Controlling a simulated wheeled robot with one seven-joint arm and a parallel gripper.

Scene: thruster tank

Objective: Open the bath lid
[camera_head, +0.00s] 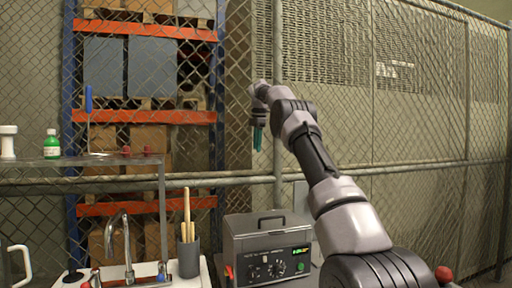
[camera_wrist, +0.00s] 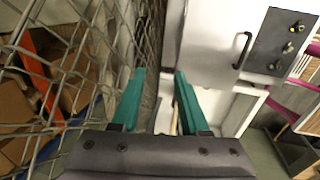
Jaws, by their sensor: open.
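The bath (camera_head: 238,262) is a grey metal box with a dark control panel of knobs and a green display on its front. Its lid (camera_head: 240,224) lies flat and closed on top, with a dark handle (camera_head: 270,219). In the wrist view the pale lid (camera_wrist: 207,45) and its black handle (camera_wrist: 242,50) show at upper right, next to the panel (camera_wrist: 280,42). My gripper (camera_head: 258,138) is raised well above and behind the bath, teal fingers pointing down. In the wrist view the fingers (camera_wrist: 156,88) are apart and empty, touching nothing of the lid.
A chain-link fence (camera_head: 400,120) with horizontal rails stands behind the bath. Left of the bath are a sink with a faucet (camera_head: 125,245) and a grey cup (camera_head: 188,258) with wooden sticks.

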